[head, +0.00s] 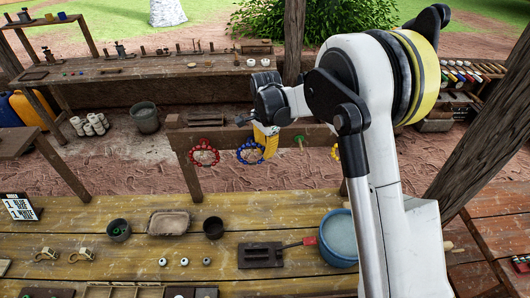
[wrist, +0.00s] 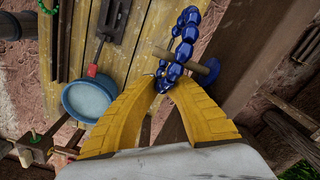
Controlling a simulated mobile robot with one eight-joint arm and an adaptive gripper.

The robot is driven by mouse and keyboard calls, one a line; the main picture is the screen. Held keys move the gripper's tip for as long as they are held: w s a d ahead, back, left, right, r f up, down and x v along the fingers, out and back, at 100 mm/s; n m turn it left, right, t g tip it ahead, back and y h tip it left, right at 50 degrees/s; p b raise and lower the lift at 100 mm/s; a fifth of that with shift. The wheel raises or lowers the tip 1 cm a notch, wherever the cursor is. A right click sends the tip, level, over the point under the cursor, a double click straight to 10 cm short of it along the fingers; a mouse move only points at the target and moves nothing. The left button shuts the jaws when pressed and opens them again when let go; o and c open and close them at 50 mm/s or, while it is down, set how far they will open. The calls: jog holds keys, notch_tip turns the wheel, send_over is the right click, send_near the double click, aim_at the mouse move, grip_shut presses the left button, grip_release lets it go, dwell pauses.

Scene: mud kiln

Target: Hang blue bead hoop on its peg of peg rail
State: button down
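The blue bead hoop (head: 250,152) is at the front of the peg rail (head: 231,134), just left of my yellow gripper fingers (head: 266,143). In the wrist view my gripper (wrist: 162,84) has its tips closed together on the lower end of the bead hoop (wrist: 187,35). I cannot tell for sure whether the peg passes through the hoop. Part of the hoop is hidden by the fingers and foreshortened.
A red bead hoop (head: 204,152) hangs to the left on the rail. Below is a wooden bench (head: 130,272) with a blue bucket (head: 340,238), bowls and a trowel.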

jog(key=shift+w+d, duration=0.1)
jog(key=c, duration=1.5)
grip_release()
